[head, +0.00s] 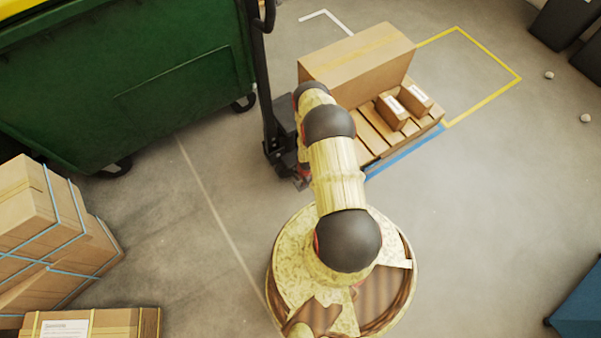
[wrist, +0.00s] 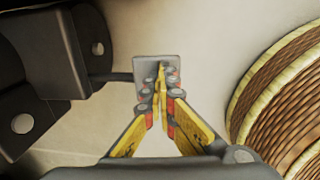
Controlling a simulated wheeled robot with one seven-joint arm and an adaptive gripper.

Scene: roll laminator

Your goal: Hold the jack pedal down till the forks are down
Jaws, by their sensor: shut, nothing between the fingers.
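The pallet jack (head: 284,125) stands beside the green container, with its upright dark handle (head: 260,75). Its forks are hidden; a wooden pallet (head: 372,132) sits at its right. In the wrist view, the pedal (wrist: 143,66) is a small grey plate on a thin dark rod from the dark jack parts (wrist: 45,50) at left. My gripper (wrist: 162,72) is shut and empty, its yellow fingertips together over the pedal plate. I cannot tell whether they touch it or how far it is pressed. In the head view my arm hides the gripper and pedal.
A large carton (head: 355,62) and two small boxes (head: 405,103) are on the pallet. A green wheeled container (head: 130,85) stands at left, strapped cartons (head: 50,235) at lower left. A blue object (head: 580,305) is at lower right. The floor right of my base is clear.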

